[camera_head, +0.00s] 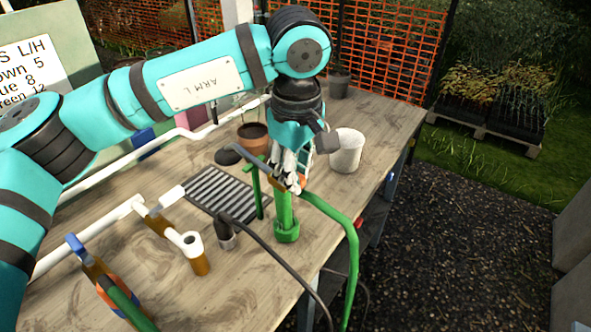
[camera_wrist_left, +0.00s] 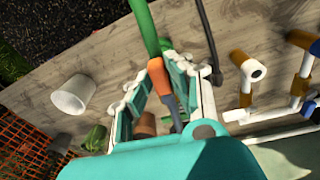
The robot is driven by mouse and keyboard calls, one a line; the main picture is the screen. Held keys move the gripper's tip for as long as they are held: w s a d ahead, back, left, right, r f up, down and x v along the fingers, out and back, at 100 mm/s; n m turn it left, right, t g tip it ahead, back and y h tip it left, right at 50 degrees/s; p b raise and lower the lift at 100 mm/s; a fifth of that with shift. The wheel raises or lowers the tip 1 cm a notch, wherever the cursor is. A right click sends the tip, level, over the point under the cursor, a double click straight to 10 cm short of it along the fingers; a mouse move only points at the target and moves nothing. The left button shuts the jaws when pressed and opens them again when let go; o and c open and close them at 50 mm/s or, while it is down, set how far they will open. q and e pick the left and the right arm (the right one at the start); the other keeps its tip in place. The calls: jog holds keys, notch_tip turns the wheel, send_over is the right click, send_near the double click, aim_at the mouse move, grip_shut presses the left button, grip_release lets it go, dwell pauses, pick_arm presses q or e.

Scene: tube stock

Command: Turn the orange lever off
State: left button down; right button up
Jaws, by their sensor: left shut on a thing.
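The orange lever (camera_wrist_left: 158,75) shows between my left gripper's fingers in the wrist view, beside a grey bar. In the head view only a small part of the lever (camera_head: 301,181) shows below the fingers. My left gripper (camera_head: 290,178) points down at the top of a green upright fitting (camera_head: 287,230) on the table. It is shut on the lever, and the left gripper also shows in the wrist view (camera_wrist_left: 160,98). The fingers hide much of the lever in the head view. My right gripper is not in view.
A white pot (camera_head: 347,152) stands close to the right of the gripper, and a brown pot (camera_head: 253,138) stands behind. A green hose (camera_head: 352,245) hangs over the table edge. White pipes with tan fittings (camera_head: 196,258) and a ribbed dark mat (camera_head: 220,195) lie left.

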pick_arm(q)
jog(key=c, duration=1.2)
grip_release()
jog(key=shift+c, duration=0.2)
notch_tip(320, 180, up, 12)
jog(key=s, duration=0.1)
jog(key=shift+s, duration=0.1)
